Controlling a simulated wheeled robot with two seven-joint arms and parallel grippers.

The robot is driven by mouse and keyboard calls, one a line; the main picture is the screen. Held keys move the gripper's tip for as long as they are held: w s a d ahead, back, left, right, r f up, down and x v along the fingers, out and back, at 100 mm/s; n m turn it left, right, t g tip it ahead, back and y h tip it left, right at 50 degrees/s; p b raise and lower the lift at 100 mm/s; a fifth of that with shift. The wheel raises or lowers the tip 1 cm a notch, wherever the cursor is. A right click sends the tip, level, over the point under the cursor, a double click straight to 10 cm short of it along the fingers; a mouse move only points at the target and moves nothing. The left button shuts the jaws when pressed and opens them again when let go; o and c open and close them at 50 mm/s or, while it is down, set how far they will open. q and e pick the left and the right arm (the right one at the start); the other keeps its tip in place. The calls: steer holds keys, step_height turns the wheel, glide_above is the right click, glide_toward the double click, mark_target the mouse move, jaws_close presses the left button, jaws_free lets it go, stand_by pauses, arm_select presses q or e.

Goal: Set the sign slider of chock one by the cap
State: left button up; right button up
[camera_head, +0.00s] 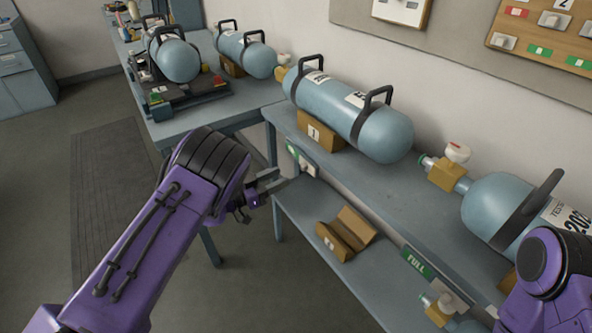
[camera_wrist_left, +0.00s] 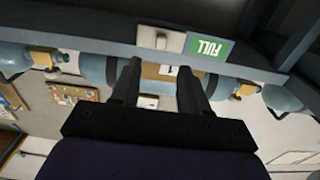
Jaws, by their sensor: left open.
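Chock one (camera_head: 315,133) is a wooden block labelled 1 under a blue cylinder on the upper shelf. It also shows in the left wrist view (camera_wrist_left: 155,72), where the scene appears upside down. Its sign slider (camera_head: 292,150) lies on the shelf's front edge below it; its green FULL face shows in the left wrist view (camera_wrist_left: 208,50). The pale grey cap (camera_wrist_left: 171,42) sits beside the green face. My left gripper (camera_head: 276,184) is open and empty, just in front of the slider, apart from the cap. My right arm is at lower right; its gripper is out of frame.
Blue cylinders (camera_head: 345,110) with black handles line the shelf and the table behind. An empty wooden chock (camera_head: 345,235) sits on the lower shelf. Another FULL sign (camera_head: 417,262) is on the edge farther right. The floor at left is clear.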

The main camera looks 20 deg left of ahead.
mark_target(301, 167)
arm_select(q)
steer(key=x, duration=0.7)
steer(key=shift+w+d+p, duration=0.1)
steer(key=shift+w+p, duration=0.05)
steer(key=shift+p, duration=0.15)
steer(key=shift+f, duration=0.1)
jaws_close()
